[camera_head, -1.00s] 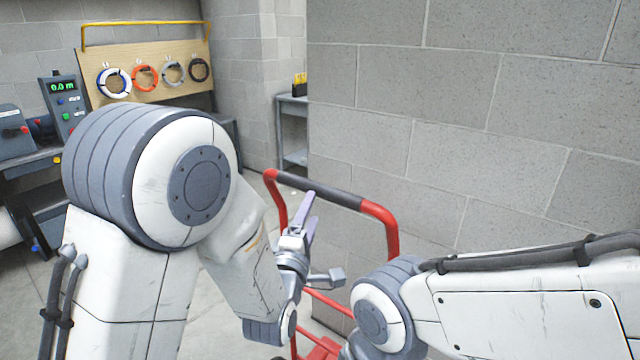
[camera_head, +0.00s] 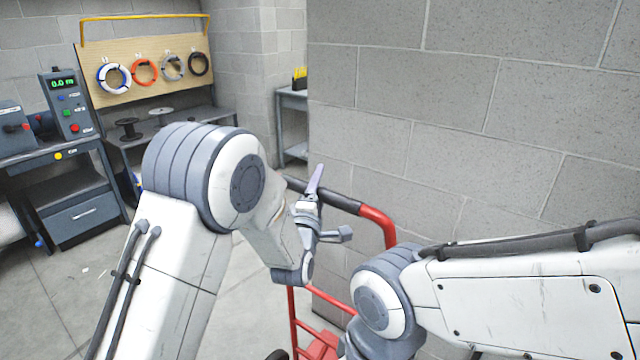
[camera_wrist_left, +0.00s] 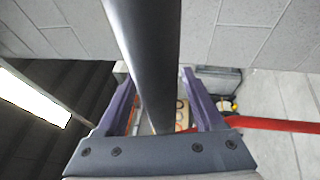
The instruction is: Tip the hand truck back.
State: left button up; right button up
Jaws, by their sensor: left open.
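The red hand truck (camera_head: 379,220) stands by the block wall, its top bar wrapped in a black grip (camera_head: 343,200). My left arm hides the left part of its frame. My left gripper (camera_head: 314,185) is open at the black grip, in front of it in the head view. In the left wrist view, the dark grip (camera_wrist_left: 143,40) runs between the two spread purple fingers of my left gripper (camera_wrist_left: 159,76). I cannot tell whether they touch it. My right arm crosses the lower right; its gripper is out of view.
A block wall (camera_head: 480,120) stands close behind the hand truck on the right. At the left are a workbench with a control box (camera_head: 66,105) and a board of cable coils (camera_head: 145,72). A small grey shelf (camera_head: 291,125) stands behind. Floor is open at lower left.

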pick_arm(q)
grip_shut()
dwell(1.4)
